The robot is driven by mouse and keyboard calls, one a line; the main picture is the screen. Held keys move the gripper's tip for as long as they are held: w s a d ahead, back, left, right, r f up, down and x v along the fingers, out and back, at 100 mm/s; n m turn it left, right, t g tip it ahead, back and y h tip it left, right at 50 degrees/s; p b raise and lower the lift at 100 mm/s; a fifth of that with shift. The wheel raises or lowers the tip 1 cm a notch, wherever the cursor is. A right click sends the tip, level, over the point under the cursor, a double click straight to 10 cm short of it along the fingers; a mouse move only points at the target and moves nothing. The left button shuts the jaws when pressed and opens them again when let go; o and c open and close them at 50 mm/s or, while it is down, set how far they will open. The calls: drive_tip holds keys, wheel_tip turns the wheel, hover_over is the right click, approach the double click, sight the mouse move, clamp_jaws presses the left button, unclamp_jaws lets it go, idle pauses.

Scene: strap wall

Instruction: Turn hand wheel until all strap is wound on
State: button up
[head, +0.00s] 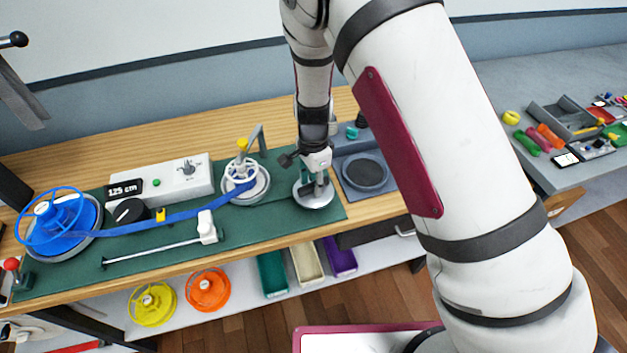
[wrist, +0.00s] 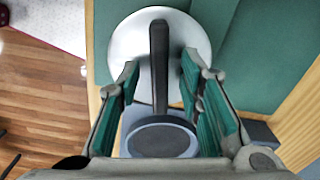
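A silver disc (head: 316,204), which looks like the hand wheel, lies at the right end of the green mat. The wrist view shows this disc (wrist: 132,48) with a dark upright bar (wrist: 158,60) across or above it. My gripper (head: 316,184) is over the disc. In the wrist view its green-padded fingers (wrist: 158,85) are open on either side of the bar, with gaps on both sides. The blue strap (head: 150,224) runs from the blue reel (head: 62,222) on the left to the spool (head: 246,186) with blue strap on it.
A white box (head: 172,180) has a display reading 125 cm. A slide rail (head: 150,252) with a white block lies in front of the strap. A grey tray with a dark round pad (head: 365,172) sits right of the disc. A grey post (head: 257,140) stands behind the spool.

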sight(313, 183)
wheel_tip(313, 183, up, 12)
idle(0.7)
idle(1.0)
